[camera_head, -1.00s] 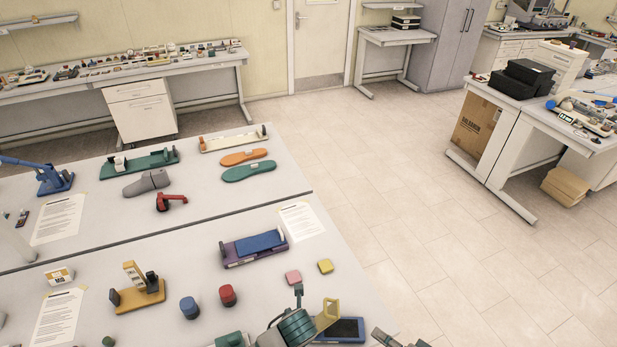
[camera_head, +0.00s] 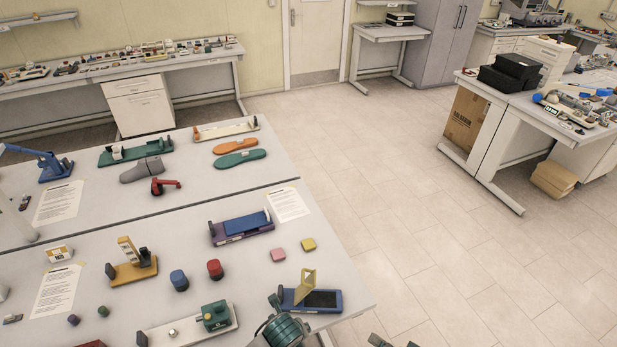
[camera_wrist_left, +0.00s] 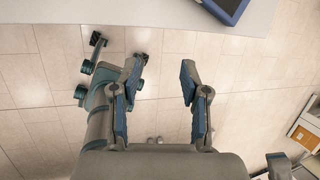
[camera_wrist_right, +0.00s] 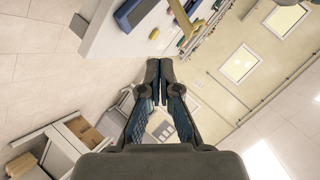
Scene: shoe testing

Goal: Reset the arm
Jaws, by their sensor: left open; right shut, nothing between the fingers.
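My right gripper (camera_wrist_right: 160,64) is shut with nothing between its fingers, its tips together in the right wrist view. It hangs beside the edge of the table (camera_wrist_right: 108,34), apart from the blue tray device with a yellow flap, seen near the top. My left gripper (camera_wrist_left: 160,70) is open and empty in the left wrist view, above the tiled floor beside the table's edge. In the head view a green arm joint of mine shows at the bottom centre, left of the blue tray device (camera_head: 322,300). Dark robot parts at the bottom edge are too cut off to tell apart.
The table (camera_head: 335,270) holds a purple device (camera_head: 241,228), a red block (camera_head: 215,269), a blue block (camera_head: 179,281), a white-based device (camera_head: 190,332) and shoe soles (camera_head: 240,159). A bench with a cardboard box (camera_head: 465,120) stands right. The floor between is clear.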

